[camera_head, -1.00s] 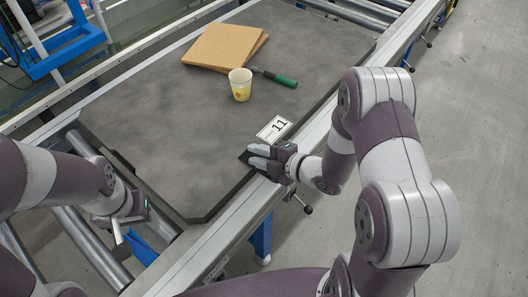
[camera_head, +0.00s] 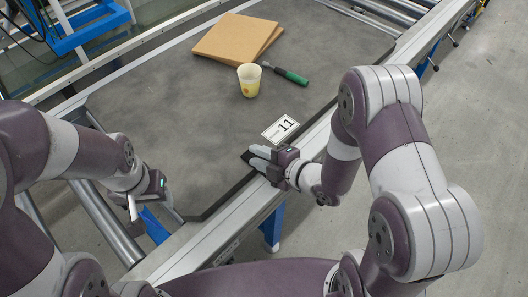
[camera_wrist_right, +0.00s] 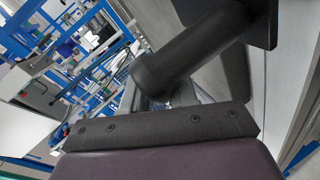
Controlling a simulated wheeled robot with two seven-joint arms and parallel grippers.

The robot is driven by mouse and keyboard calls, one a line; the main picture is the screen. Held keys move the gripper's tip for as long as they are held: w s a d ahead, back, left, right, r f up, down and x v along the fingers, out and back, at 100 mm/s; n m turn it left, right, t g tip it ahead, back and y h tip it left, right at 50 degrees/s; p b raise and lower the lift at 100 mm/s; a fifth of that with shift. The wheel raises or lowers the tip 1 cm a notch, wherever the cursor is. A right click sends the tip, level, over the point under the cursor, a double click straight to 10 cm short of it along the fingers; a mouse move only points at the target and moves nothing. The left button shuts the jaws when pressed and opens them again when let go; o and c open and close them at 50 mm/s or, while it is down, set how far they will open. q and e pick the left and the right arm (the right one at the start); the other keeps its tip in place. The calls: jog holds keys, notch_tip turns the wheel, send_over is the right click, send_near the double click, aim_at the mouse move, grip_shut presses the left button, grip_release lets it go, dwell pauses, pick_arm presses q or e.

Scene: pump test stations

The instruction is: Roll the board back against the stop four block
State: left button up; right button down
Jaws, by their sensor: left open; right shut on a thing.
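The board (camera_head: 185,115) is a wide dark grey slab with cut corners, lying flat on a roller conveyor. A white card marked 11 (camera_head: 281,129) lies by its right edge. My right gripper (camera_head: 258,158) is at that edge, shut on a dark handle-like piece (camera_head: 247,156) of the board. In the right wrist view a thick black bar (camera_wrist_right: 190,62) rises close in front of the gripper; its grip is partly hidden. My left gripper (camera_head: 137,211) is open and empty beside the board's near left edge, over the rollers. I cannot make out the stop four block.
On the board stand a yellow paper cup (camera_head: 249,80), a green-handled tool (camera_head: 291,76) and stacked brown sheets (camera_head: 237,38). Bare rollers (camera_head: 102,222) show at the near left. A metal rail (camera_head: 222,232) runs along the right side.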

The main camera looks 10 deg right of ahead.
jog(key=shift+g, duration=0.3)
jog(key=shift+s+a+f, duration=0.35)
jog(key=shift+s+a, duration=0.3)
jog(key=shift+s, duration=0.1)
jog(key=shift+s+a+f, duration=0.3)
jog(key=shift+s+a, duration=0.3)
jog(key=shift+s, duration=0.15)
jog(key=shift+s+a+f, duration=0.35)
jog(key=shift+s+a, duration=0.3)
jog(key=shift+s, duration=0.1)
jog(key=shift+s+a, duration=0.1)
jog(key=shift+a, duration=0.1)
jog(key=shift+s+a, duration=0.1)
jog(key=c, duration=1)
grip_release()
jog(key=shift+w+r, duration=0.1)
jog(key=shift+w, duration=0.15)
jog(key=shift+w+r, duration=0.1)
jog(key=shift+r, duration=0.1)
jog(key=shift+r, duration=0.1)
